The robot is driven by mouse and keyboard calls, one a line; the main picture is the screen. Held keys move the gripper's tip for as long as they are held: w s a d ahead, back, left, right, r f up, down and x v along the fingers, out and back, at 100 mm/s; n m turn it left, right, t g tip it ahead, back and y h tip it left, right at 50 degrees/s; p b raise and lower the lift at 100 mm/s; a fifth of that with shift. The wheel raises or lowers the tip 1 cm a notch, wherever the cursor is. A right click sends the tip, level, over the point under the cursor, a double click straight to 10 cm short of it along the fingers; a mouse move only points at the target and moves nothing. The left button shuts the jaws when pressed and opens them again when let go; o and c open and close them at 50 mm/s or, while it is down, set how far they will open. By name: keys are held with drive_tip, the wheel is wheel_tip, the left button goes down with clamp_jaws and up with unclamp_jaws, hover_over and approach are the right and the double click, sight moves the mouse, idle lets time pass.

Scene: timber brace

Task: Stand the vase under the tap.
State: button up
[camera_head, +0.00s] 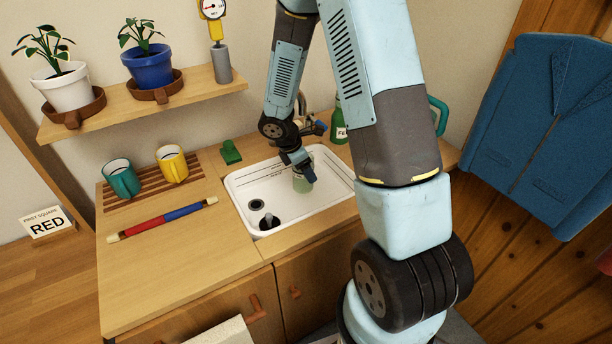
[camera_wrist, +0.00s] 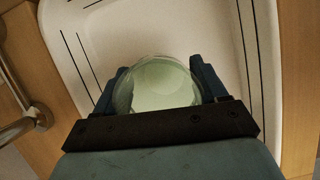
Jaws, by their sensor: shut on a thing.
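A pale green, glassy vase (camera_head: 302,184) is in the white sink (camera_head: 284,207), towards its back. My gripper (camera_head: 305,173) is shut on it from above. In the wrist view, the round vase (camera_wrist: 158,88) sits between the two fingers of my gripper (camera_wrist: 160,72), over the white sink floor (camera_wrist: 205,28). I cannot tell whether its base touches the sink. The metal tap (camera_head: 302,103) stands behind the sink, partly hidden by my arm. In the wrist view, the tap (camera_wrist: 22,124) shows at the left edge, apart from the vase.
The sink holds a drain (camera_head: 256,204) and a small dark object (camera_head: 269,221). A green bottle (camera_head: 339,128) stands behind it. Teal (camera_head: 121,179) and yellow (camera_head: 172,163) mugs stand on a slatted rack at left. A red-blue rod (camera_head: 163,221) lies on the counter.

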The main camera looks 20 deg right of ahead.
drive_tip(key=shift+w+f, duration=0.25)
drive_tip(key=shift+f, duration=1.55)
drive_tip(key=shift+f, duration=0.1)
drive_tip(key=o, duration=1.3)
drive_tip(key=shift+a+r, duration=0.1)
drive_tip(key=shift+r, duration=0.3)
drive_tip(key=v, duration=0.2)
drive_tip(key=a+v, duration=0.1)
drive_tip(key=v, duration=0.2)
drive_tip(key=shift+f, duration=0.2)
drive_tip(key=a, duration=1)
drive_tip(key=shift+s+a, duration=0.35)
drive_tip(key=shift+s, duration=0.05)
